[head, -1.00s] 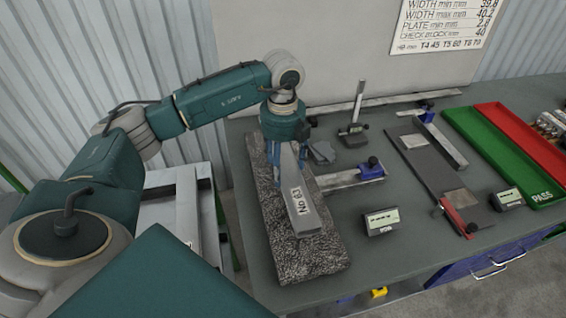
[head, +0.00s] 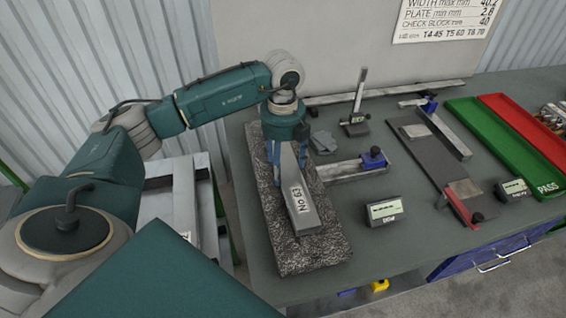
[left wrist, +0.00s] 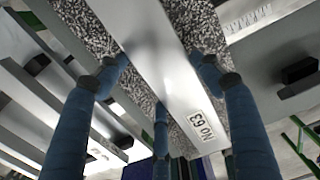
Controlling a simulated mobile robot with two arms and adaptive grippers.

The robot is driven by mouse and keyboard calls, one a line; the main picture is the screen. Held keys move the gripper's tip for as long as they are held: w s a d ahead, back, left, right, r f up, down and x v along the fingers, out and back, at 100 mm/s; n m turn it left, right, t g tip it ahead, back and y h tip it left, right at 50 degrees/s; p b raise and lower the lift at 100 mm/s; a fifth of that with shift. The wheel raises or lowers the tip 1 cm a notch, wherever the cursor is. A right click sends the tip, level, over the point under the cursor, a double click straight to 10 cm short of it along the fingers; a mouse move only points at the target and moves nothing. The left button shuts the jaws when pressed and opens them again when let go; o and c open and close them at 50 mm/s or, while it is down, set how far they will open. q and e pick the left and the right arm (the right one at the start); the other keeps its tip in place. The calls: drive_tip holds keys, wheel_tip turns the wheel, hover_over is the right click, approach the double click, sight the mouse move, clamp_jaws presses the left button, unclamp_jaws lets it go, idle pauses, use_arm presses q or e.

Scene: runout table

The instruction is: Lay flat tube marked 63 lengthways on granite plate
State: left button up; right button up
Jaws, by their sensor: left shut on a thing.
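The grey rectangular tube marked No 63 (head: 299,200) lies lengthways over the speckled granite plate (head: 325,257), its label facing up. My left gripper (head: 288,158) is shut on the tube near its far end. The left wrist view shows the tube (left wrist: 160,65) between the blue fingers (left wrist: 165,85), with granite (left wrist: 95,30) on both sides. Whether the tube's underside touches the granite or hangs slightly above it, I cannot tell. The tube's far end is hidden behind the gripper in the head view. My right gripper is not in view.
Right of the plate are a steel gauge with a blue block (head: 373,158), a small display (head: 385,210) and a stand with an indicator (head: 356,122). Further right are a grey fixture plate (head: 425,160), a green tray (head: 495,140) and a red tray (head: 525,130).

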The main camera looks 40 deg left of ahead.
use_arm(q)
drive_tip(key=shift+f, duration=0.25)
drive_tip(key=o, duration=1.7)
wheel_tip(320, 180, up, 12)
